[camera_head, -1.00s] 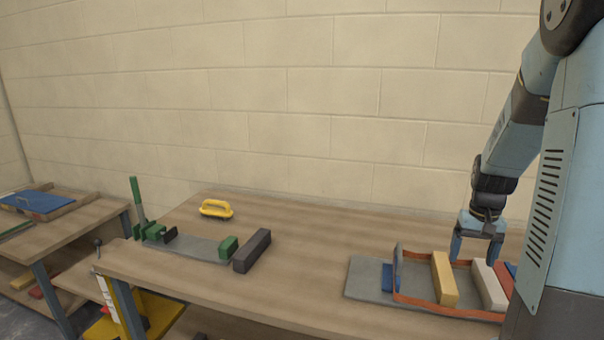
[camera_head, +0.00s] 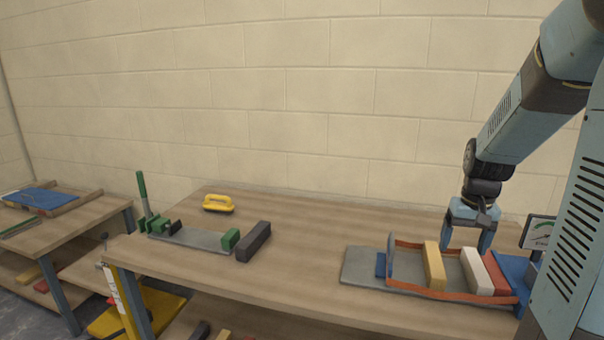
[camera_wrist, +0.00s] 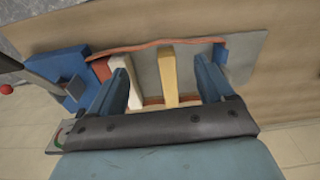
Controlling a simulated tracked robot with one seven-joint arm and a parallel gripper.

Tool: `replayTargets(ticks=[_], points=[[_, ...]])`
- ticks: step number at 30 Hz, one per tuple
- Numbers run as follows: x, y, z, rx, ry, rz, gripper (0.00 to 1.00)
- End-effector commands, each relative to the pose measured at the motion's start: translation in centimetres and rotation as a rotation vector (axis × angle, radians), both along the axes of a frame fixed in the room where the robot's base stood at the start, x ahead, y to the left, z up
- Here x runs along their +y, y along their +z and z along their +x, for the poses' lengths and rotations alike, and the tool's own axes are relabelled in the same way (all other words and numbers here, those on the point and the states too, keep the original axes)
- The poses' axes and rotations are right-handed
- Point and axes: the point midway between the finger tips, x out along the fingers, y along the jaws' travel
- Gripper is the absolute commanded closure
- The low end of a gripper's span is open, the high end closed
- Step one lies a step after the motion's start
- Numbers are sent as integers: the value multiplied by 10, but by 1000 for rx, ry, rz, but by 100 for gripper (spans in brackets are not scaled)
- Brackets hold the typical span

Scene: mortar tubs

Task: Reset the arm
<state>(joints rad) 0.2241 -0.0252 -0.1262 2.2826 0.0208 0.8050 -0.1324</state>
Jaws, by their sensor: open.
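My gripper (camera_head: 467,246) is open and empty above the back part of a grey fixture plate (camera_head: 362,262) with an orange strap (camera_head: 410,291) at the right of the bench. Between its two fingers in the wrist view (camera_wrist: 164,98) a yellow block (camera_wrist: 167,67) shows on the plate below, and a white block (camera_wrist: 122,78) shows beside the left finger. In the head view the yellow block (camera_head: 434,265), white block (camera_head: 475,270) and red block (camera_head: 497,275) stand side by side inside the strap. I cannot tell the exact height of the fingertips.
A blue block (camera_head: 515,274) and a gauge (camera_head: 538,232) stand at the fixture's right end. A green-handled clamp fixture (camera_head: 195,237), a dark block (camera_head: 253,241) and a yellow-handled float (camera_head: 218,204) are on the bench's left. The middle of the bench (camera_head: 310,245) is clear.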

Motion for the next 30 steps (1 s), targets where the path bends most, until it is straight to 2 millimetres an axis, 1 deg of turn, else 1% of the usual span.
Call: replayTargets(ticks=[4,8,15,24,30], points=[[20,23,-11,-48,26,-7,19],[42,47,-27,-99,58,-15,19],[79,83,-62,-192,112,-28,19],[117,114,-113,-310,177,-44,19],[134,125,-144,-375,212,-52,19]])
